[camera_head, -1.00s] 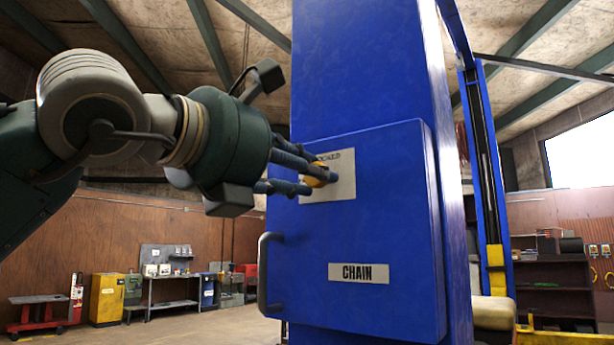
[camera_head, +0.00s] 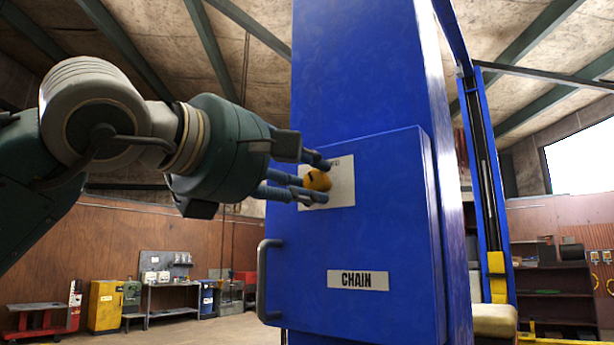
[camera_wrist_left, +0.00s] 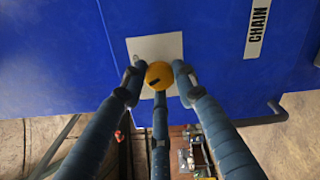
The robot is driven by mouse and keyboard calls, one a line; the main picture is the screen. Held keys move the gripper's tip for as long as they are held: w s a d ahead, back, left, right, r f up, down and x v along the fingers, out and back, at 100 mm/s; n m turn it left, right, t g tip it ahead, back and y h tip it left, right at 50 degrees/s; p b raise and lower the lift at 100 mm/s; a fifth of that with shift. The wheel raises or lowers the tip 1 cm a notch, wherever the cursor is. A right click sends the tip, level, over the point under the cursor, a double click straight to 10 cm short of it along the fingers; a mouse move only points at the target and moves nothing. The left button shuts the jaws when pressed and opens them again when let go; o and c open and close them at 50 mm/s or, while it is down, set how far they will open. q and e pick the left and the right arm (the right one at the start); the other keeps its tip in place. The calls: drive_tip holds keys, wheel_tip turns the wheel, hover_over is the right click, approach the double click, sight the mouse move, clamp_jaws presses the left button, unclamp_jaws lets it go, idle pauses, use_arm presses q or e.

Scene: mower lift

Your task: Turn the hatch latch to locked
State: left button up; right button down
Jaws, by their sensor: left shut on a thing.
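The hatch latch is a round yellow knob (camera_head: 317,180) with a dark mark, set on a pale label plate (camera_head: 342,184) on the blue hatch door (camera_head: 390,235). My left gripper (camera_head: 312,178) is shut on the knob, its blue fingers around it. In the left wrist view the knob (camera_wrist_left: 159,75) sits between the fingertips, and its dark mark is slanted. The fingers cover part of the plate's lettering, so I cannot read it. My right gripper is not in view.
The door has a "CHAIN" label (camera_head: 358,280) and a grey bar handle (camera_head: 264,280) on its left edge. It is on a tall blue column (camera_head: 362,65). A yellow cabinet (camera_head: 106,305) and a workbench stand far back at left.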

use_arm(q)
drive_tip(key=m+p, duration=0.1)
drive_tip(key=m, duration=0.3)
drive_tip(key=shift+w+f+m, duration=0.1)
drive_tip(key=shift+f+m, duration=0.05)
drive_tip(key=shift+m, duration=0.15)
idle(0.5)
drive_tip(key=o, duration=1.1)
drive_tip(key=shift+o, duration=0.2)
drive_tip(key=shift+w+a, duration=0.1)
drive_tip(key=shift+a, duration=0.05)
drive_tip(key=shift+s+a, duration=0.2)
drive_tip(key=shift+s, duration=0.2)
drive_tip(key=v, duration=1.1)
